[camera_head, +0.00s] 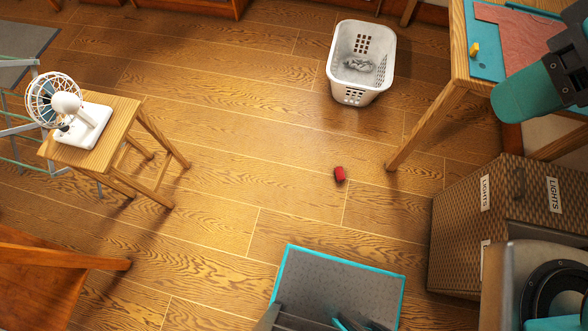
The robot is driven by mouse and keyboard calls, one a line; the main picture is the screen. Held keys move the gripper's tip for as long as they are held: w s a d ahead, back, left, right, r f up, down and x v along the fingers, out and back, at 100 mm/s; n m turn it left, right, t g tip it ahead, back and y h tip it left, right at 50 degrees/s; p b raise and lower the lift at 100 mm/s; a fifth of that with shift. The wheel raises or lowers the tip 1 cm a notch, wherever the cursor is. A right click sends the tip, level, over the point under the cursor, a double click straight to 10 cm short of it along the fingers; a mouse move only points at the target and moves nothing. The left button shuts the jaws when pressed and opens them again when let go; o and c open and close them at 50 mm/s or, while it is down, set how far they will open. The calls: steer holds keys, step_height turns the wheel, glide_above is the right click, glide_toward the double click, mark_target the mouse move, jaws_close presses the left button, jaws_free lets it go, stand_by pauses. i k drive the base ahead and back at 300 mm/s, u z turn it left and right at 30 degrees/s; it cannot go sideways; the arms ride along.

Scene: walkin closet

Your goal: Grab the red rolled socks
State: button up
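The red rolled socks (340,174) appear as a small red bundle on the wooden floor, right of the middle of the view. They lie alone, with bare floor around them. A teal and grey part of my arm shows at the upper right, over the table. I cannot make out my gripper in this view, so its state and its distance from the socks do not show.
A white laundry basket (345,92) with grey cloth stands beyond the socks. A wooden table (458,72) and a woven box (460,215) labelled LIGHTS stand right. A stool (124,128) with a white fan (80,115) stands left. The middle floor is clear.

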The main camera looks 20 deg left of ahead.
mark_target(340, 174)
steer(key=u, duration=1.7)
steer(key=k, duration=0.75)
steer(key=z, duration=1.1)
steer(key=i, duration=0.5)
steer(key=u, duration=0.5)
steer(key=k, duration=0.65)
steer(key=u, duration=0.6)
steer(key=i, duration=1.25)
steer(key=z, duration=1.25)
steer(key=i, duration=0.4)
steer(key=z, duration=0.35)
